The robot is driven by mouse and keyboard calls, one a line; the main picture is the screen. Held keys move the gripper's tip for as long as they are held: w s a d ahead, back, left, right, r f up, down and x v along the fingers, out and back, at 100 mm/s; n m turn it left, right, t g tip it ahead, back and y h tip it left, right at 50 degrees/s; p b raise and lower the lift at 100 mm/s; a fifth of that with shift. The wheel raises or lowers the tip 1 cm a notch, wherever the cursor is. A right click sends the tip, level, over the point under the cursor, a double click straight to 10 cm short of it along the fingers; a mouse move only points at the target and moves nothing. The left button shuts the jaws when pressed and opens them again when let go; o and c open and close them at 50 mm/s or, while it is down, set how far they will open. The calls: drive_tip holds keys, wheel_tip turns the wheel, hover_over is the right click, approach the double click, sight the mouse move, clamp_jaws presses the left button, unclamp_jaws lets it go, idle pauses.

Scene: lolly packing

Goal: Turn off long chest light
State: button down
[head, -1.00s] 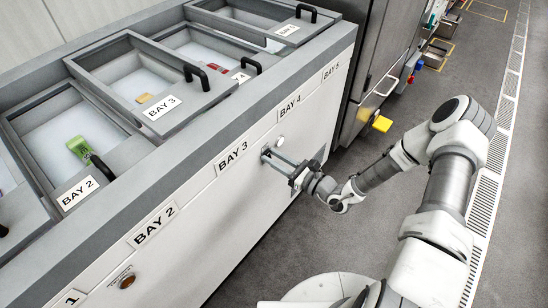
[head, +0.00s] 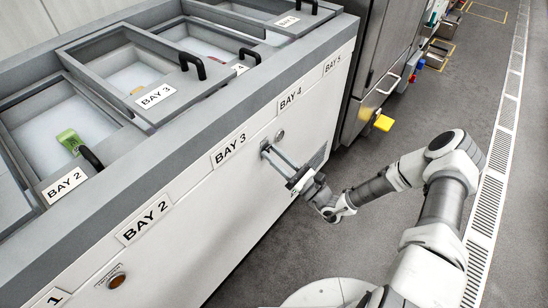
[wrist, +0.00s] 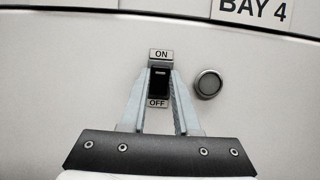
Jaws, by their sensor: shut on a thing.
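The long chest (head: 200,200) has a pale front panel. A black rocker switch (wrist: 159,82) is set in it, with an ON label above and an OFF label below. My gripper (head: 267,152) reaches the panel below the BAY 3 and BAY 4 labels. In the wrist view my gripper (wrist: 160,76) has a finger on each side of the switch and is shut on it. A round indicator (wrist: 208,84) right of the switch looks dark grey; it also shows grey in the head view (head: 280,135).
Sliding lids with black handles (head: 190,66) top the chest, and a green item (head: 69,140) lies in BAY 2. A steel machine with a yellow pedal (head: 383,123) stands beyond. Grey floor beside the chest is clear.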

drive_tip(key=c, duration=0.6)
unclamp_jaws()
drive_tip(key=shift+c, duration=0.2)
drive_tip(key=p+v, duration=0.2)
drive_tip(key=v, duration=1.5)
drive_tip(key=shift+p, duration=0.35)
drive_tip(key=shift+s+d+f, duration=0.1)
drive_tip(key=shift+f, duration=0.05)
